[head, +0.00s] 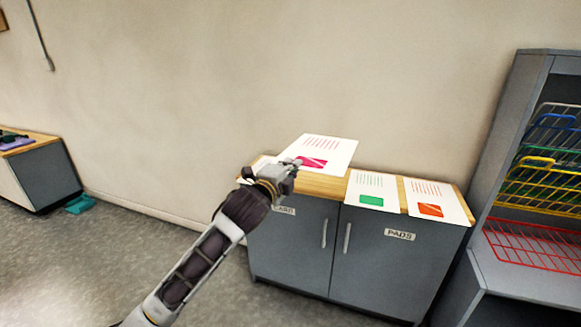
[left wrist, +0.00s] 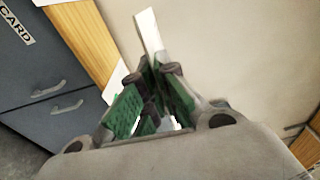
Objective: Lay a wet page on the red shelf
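My left gripper (head: 290,172) is shut on the near edge of a white page with a magenta picture and lines (head: 325,149). It holds the page above the wooden top of the grey cabinet. In the left wrist view the green-padded fingers (left wrist: 152,85) close on the page, which shows nearly edge-on as a white strip (left wrist: 149,32). The red shelf (head: 535,246) is a wire rack low in the grey drying stand at the far right; its visible part is empty. My right gripper is out of view. I cannot tell whether the page is wet.
A page with a green picture (head: 370,188) and one with an orange picture (head: 437,201) lie on the cabinet top (head: 325,186). Yellow (head: 535,195), green and blue wire shelves are above the red one. Another table (head: 45,172) stands far left. Open floor lies between.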

